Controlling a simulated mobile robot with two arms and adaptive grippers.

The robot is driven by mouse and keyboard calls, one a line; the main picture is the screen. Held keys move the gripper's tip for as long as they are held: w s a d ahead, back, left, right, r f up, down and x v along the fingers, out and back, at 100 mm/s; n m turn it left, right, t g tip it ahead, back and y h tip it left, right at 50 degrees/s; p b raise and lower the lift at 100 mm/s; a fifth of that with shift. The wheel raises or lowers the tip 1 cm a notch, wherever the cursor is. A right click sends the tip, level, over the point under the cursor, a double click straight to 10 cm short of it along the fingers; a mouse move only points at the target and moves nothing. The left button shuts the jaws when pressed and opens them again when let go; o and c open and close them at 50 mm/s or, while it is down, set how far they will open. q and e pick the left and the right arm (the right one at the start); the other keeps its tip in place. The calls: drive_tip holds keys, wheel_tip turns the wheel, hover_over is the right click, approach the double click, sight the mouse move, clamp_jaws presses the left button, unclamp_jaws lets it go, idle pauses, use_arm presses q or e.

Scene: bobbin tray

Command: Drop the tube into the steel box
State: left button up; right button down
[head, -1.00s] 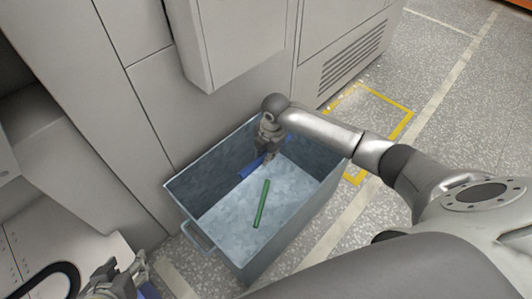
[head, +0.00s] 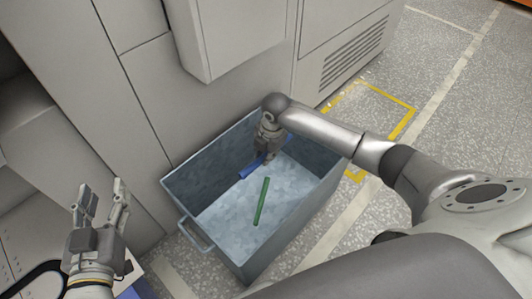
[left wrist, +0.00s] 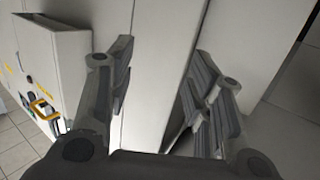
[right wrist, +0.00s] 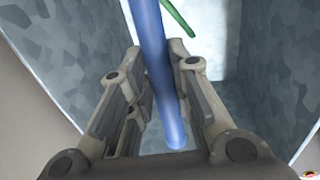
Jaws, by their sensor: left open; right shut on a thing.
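The steel box (head: 189,186) is an open grey bin on the floor with a handle on its near left side. My right gripper (head: 266,158) points down inside the box near its back wall. It is shut on a blue tube (head: 249,170). In the right wrist view the blue tube (right wrist: 153,50) runs between the fingers (right wrist: 152,95). A green tube (head: 261,201) lies on the box floor, and its end shows in the right wrist view (right wrist: 177,17). My left gripper (head: 103,205) is open and empty, raised left of the box; its spread fingers (left wrist: 155,95) show in the left wrist view.
A grey cabinet (head: 145,95) stands right behind the box, with a protruding housing (head: 232,40) above. A pale surface with a blue thing (head: 138,289) on it lies at the lower left. Open speckled floor with yellow markings (head: 400,125) lies to the right.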

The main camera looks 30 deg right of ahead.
use_arm(q)
drive_tip(key=shift+w+d+r+t, duration=0.1)
drive_tip(key=shift+r+t, duration=0.25)
drive_tip(key=shift+r, duration=0.25)
drive_tip(key=shift+w+d+r+t, duration=0.1)
drive_tip(key=shift+r+t, duration=0.25)
drive_tip(key=shift+r, duration=0.25)
use_arm(e)
drive_tip(key=shift+f, duration=0.2)
drive_tip(key=c, duration=1.2)
unclamp_jaws()
drive_tip(key=shift+c, duration=0.2)
drive_tip(key=shift+r, duration=0.1)
wheel_tip(320, 180, up, 12)
drive_tip(key=s, duration=0.1)
drive_tip(key=shift+s+d+f, duration=0.2)
drive_tip(key=shift+s+d, duration=0.1)
drive_tip(key=shift+s, duration=0.1)
